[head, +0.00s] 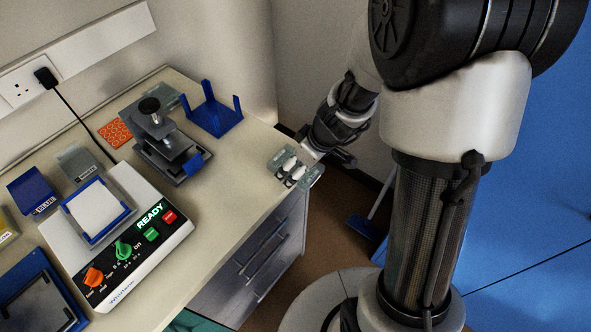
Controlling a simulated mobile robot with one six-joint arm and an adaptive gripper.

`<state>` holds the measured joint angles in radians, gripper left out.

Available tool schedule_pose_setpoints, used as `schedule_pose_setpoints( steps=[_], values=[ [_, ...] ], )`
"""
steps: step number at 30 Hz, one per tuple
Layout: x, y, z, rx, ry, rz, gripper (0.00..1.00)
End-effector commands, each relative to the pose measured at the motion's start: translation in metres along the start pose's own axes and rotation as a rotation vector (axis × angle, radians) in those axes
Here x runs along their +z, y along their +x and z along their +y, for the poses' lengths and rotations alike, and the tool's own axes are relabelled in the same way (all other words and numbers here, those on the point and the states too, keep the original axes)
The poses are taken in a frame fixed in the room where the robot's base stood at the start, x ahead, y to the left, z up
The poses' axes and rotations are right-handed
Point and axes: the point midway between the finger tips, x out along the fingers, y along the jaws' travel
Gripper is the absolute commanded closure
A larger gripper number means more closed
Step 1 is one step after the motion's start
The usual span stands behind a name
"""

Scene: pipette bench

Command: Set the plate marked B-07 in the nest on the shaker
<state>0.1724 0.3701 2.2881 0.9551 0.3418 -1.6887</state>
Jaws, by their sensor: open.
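The shaker (170,232) stands at the left of the bench, its display lit READY. On its top is a blue-rimmed square nest (68,212) with a pale flat surface inside; I cannot tell whether that is a plate or the bare nest. No B-07 marking is readable, so I cannot tell which thing is that plate. My gripper (308,150) is open by the bench's right corner, close to a small grey-green piece with white parts (290,172). I cannot tell whether they touch.
A lab jack (165,146) with a black knob and a blue cornered holder (214,118) stand at the back. The bench middle (235,190) is clear.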

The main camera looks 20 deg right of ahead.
Motion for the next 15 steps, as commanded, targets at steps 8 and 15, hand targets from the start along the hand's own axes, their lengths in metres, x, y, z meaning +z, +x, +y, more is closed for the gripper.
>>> schedule_pose_setpoints(
  steps=[8, 15],
  values=[
    [-0.0005, 0.0002, 0.0002, 0.001, 0.000, 0.001, 0.08],
    [-0.0004, 0.0001, 0.0002, 0.000, 0.000, 0.000, 0.24]
  ],
)
